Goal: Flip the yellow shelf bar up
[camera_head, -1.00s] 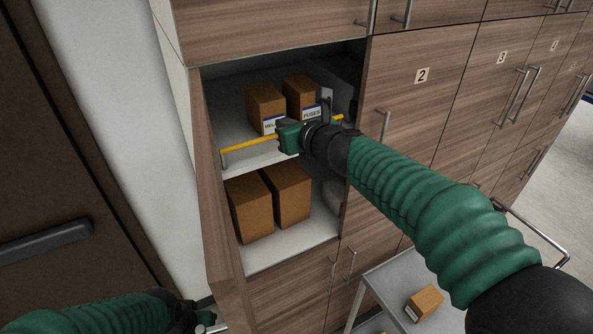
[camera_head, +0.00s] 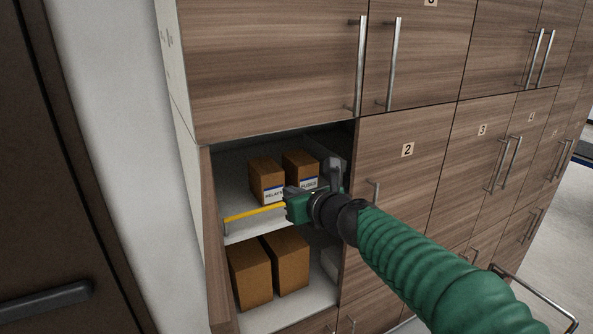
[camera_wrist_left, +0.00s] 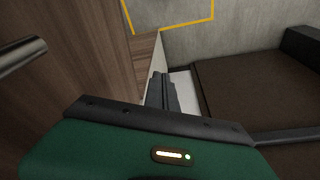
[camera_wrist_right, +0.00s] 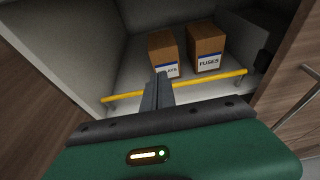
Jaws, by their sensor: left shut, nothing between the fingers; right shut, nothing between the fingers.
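The yellow shelf bar (camera_head: 254,213) runs across the front of the upper shelf in the open cabinet, in front of two labelled boxes. In the right wrist view the bar (camera_wrist_right: 215,80) spans the shelf front, low before the boxes. My right gripper (camera_head: 288,205) is shut and empty at the bar; in the right wrist view its fingers (camera_wrist_right: 157,88) overlap the bar's middle. I cannot tell whether they touch it. My left gripper is outside the head view; in the left wrist view its fingers (camera_wrist_left: 162,88) are shut and empty, beside a wooden panel.
A relays box (camera_head: 267,180) and a fuses box (camera_head: 300,172) stand on the upper shelf. Two plain boxes (camera_head: 251,274) stand on the lower shelf. Closed cabinet doors (camera_head: 408,190) with handles lie to the right, and a dark door (camera_head: 45,200) to the left.

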